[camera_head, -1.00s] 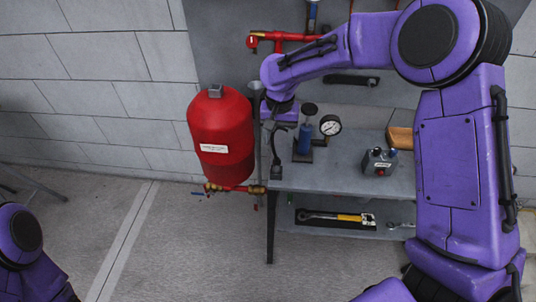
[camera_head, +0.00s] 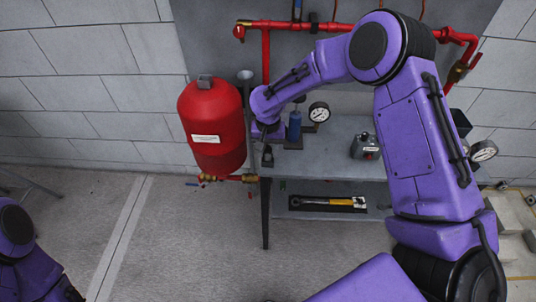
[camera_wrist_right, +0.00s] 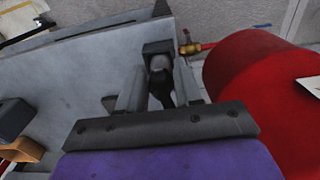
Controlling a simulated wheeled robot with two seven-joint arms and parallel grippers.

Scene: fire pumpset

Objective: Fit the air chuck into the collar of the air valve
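My right gripper (camera_head: 268,152) is low at the left end of the grey bench, just right of the red tank (camera_head: 212,125). In the right wrist view the gripper (camera_wrist_right: 160,85) has its two grey fingers on either side of a dark, rounded piece (camera_wrist_right: 160,80), which looks like the air chuck. A dark block sits just beyond it. I cannot tell whether the fingers press on the piece. I cannot make out the air valve's collar. My left arm shows at the lower left of the head view, its gripper out of sight.
A wrench (camera_head: 328,202) lies on the lower shelf. Red pipe (camera_head: 310,27) runs along the wall. Brass fittings (camera_head: 250,178) sit under the tank.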

